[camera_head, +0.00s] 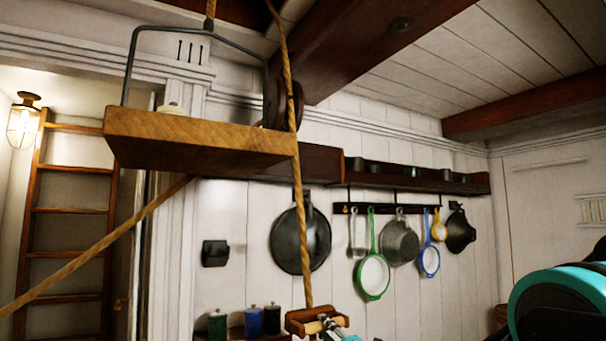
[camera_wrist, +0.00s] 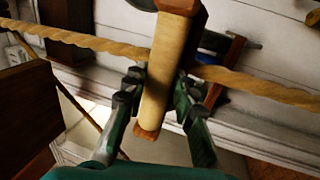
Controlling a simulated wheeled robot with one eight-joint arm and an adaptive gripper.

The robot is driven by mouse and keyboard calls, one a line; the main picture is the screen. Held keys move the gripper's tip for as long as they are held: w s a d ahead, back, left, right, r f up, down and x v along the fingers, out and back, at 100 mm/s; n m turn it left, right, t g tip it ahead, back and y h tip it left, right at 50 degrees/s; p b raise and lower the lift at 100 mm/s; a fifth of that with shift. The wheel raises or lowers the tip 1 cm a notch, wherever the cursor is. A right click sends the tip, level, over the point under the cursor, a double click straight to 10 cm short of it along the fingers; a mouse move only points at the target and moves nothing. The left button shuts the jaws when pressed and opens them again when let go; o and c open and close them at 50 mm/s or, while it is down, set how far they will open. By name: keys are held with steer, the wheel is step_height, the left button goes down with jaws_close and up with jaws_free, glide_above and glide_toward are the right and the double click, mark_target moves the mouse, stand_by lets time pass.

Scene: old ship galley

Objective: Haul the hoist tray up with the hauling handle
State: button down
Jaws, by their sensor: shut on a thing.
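The hoist tray (camera_head: 200,140) is a thick wooden board hung from a grey metal bail on a rope, high at the upper left of the head view. The hauling handle (camera_head: 318,321) hangs low on a rope at the bottom centre. It has a pale wooden grip with darker ends, and fills the middle of the wrist view (camera_wrist: 168,70). My gripper (camera_wrist: 158,92) is shut on the grip, one finger on each side. In the head view my gripper (camera_head: 335,328) is small and partly cut off.
The hauling rope (camera_head: 303,220) runs down to the handle; another rope (camera_head: 100,245) slants to the lower left. Pans (camera_head: 300,240) and utensils hang on the wall below a shelf (camera_head: 430,178). Canisters (camera_head: 253,321) stand below. A ladder (camera_head: 68,210) is at left.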

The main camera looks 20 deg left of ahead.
step_height(320, 180, down, 12)
steer(key=d, duration=0.1)
steer(key=shift+d+f, duration=0.2)
